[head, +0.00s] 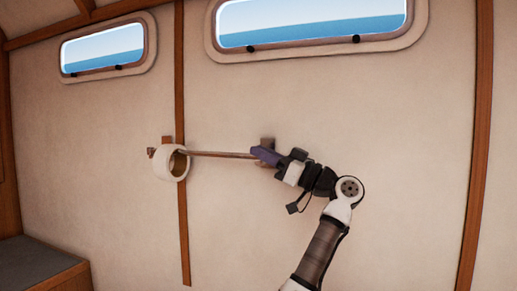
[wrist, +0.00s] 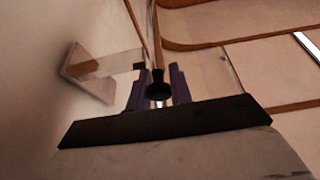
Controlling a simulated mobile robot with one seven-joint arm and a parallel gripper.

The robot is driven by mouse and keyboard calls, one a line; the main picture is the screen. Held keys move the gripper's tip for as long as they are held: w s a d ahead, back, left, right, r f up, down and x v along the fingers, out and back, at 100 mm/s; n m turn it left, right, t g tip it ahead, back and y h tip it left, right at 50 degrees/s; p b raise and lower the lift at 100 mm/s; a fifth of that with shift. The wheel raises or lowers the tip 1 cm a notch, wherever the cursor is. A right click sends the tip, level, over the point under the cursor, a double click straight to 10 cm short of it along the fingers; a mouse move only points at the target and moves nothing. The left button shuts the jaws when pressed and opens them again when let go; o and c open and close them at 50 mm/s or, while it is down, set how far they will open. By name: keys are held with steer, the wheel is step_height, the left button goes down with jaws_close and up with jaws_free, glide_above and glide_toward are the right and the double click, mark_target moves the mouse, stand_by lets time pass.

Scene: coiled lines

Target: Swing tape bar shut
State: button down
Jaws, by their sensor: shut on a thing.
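The tape bar (head: 222,155) is a thin brown rod running nearly level along the cabin wall. A cream tape roll (head: 163,166) hangs around it near its left end. My gripper (head: 262,154) is shut on the bar's right end. In the wrist view the purple fingers (wrist: 160,92) sit on either side of a dark round knob (wrist: 159,90) at the bar's end. A small brown bracket (head: 267,142) is on the wall just behind my gripper, partly hidden by it. The bracket also shows in the wrist view (wrist: 88,75), left of the fingers and apart from the knob.
A vertical wooden strip (head: 183,230) runs down the wall behind the roll. Two windows (head: 310,22) are above, clear of my arm. A grey-topped bench (head: 40,262) is at the lower left. The wall right of my gripper is bare.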

steer(key=shift+w+r+g, duration=0.15)
steer(key=shift+w+g, duration=0.15)
steer(key=c, duration=1.7)
jaws_free()
steer(key=o, duration=0.4)
steer(key=shift+w, duration=0.3)
steer(key=shift+s, duration=0.1)
steer(key=shift+d, duration=0.1)
steer(key=b+v, duration=0.2)
steer(key=v, duration=0.5)
steer(key=b+v, duration=0.2)
steer(key=v, duration=0.4)
steer(key=shift+s+d+f, duration=0.1)
steer(key=shift+d+f, duration=0.2)
steer(key=shift+f, duration=0.1)
